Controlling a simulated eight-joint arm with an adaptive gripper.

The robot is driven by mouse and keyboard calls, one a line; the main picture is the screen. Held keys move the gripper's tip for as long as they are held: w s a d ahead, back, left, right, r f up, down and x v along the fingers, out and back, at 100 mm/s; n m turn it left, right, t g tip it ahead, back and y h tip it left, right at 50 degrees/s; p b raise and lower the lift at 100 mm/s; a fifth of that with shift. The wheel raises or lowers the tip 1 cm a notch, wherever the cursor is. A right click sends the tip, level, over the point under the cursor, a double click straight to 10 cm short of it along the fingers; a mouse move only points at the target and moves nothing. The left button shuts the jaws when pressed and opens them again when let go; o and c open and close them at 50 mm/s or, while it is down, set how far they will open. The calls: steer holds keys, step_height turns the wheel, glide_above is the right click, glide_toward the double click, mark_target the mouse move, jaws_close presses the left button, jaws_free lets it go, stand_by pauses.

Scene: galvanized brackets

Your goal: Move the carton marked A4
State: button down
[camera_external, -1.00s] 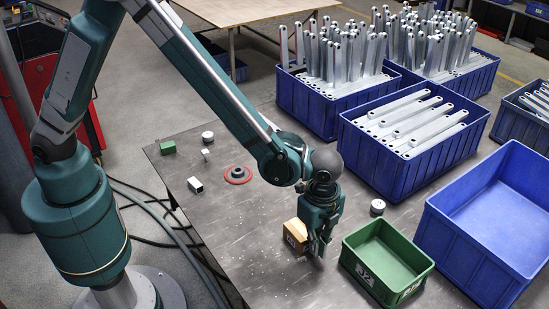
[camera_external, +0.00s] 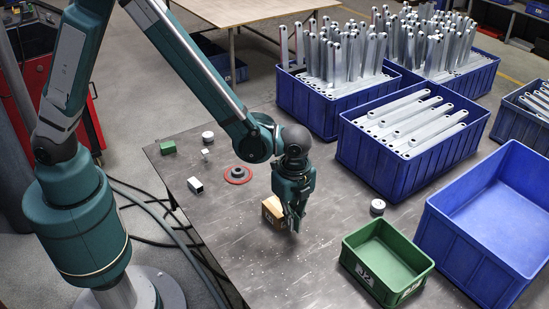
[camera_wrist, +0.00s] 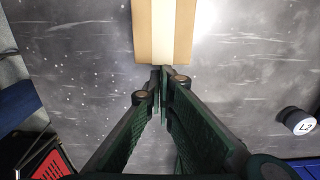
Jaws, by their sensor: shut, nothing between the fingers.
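A small brown carton (camera_external: 273,211) lies on the dark metal table beside my gripper. Its marking is too small to read. In the wrist view the carton (camera_wrist: 163,30) is tan with a pale tape strip and sits just beyond my fingertips, at the top edge. My gripper (camera_external: 296,229) points down close to the table, on the carton's right side. The fingers (camera_wrist: 162,76) are shut with nothing between them, and the carton is outside them. I cannot tell whether they touch it at this instant.
A green bin (camera_external: 347,251) and an empty blue crate (camera_external: 470,248) stand to the right. A white cylinder marked L2 (camera_wrist: 299,121) stands near the bin. A red disc (camera_external: 238,181), white block (camera_external: 195,186) and green block (camera_external: 168,147) lie leftward. Brackets fill crates behind.

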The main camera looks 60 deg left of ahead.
mark_target(279, 207)
steer(key=a, duration=0.9)
steer(key=shift+d, duration=0.1)
steer(key=shift+d, duration=0.15)
steer(key=shift+d+b, duration=0.4)
steer(key=shift+d, duration=0.5)
steer(key=shift+d+r, duration=0.2)
steer(key=shift+d, duration=0.8)
step_height(279, 207, up, 8)
steer(key=shift+f+p, duration=0.1)
steer(key=shift+p, duration=1)
steer(key=shift+r, duration=0.9)
steer(key=shift+a, duration=0.1)
